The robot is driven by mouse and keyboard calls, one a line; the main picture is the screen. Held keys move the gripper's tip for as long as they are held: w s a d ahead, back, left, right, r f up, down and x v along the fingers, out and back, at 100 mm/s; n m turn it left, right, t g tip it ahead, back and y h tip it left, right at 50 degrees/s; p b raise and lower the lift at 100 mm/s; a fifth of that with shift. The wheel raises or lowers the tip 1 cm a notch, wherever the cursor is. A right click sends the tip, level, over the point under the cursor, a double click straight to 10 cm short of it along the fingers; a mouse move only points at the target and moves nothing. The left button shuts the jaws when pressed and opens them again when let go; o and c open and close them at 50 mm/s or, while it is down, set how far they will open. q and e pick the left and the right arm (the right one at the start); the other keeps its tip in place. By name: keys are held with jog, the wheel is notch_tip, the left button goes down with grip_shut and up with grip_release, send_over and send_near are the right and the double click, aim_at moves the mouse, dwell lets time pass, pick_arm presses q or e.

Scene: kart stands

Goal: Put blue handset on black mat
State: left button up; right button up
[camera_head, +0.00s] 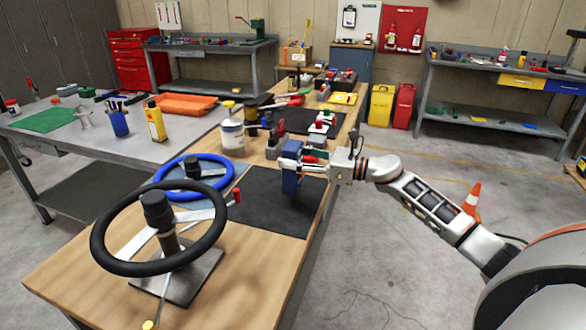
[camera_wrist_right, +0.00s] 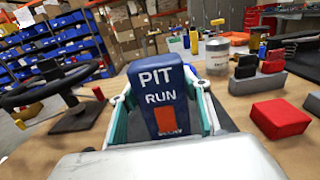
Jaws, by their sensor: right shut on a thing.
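The blue handset (camera_head: 291,183) is upright in my right gripper (camera_head: 300,164), over the right part of the black mat (camera_head: 262,208) on the wooden bench. In the right wrist view the handset (camera_wrist_right: 164,88) shows white "PIT RUN" lettering and a red patch, with a finger on each side of it. My right gripper is shut on it. Whether its lower end touches the mat is hard to tell. The left gripper is not in view.
A black steering wheel (camera_head: 101,236) on a stand and a blue steering wheel (camera_head: 164,190) stand left of the mat. A white can (camera_head: 233,138) and a red block (camera_wrist_right: 280,118) are nearby. Another dark mat (camera_head: 299,117) lies farther back. The front right bench area is clear.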

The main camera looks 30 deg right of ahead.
notch_tip(320, 180, down, 3)
jog(key=shift+f, duration=0.15)
jog(key=shift+f, duration=0.1)
jog(key=shift+f+b, duration=0.1)
jog(key=shift+b, duration=0.25)
jog(key=o, duration=1.3)
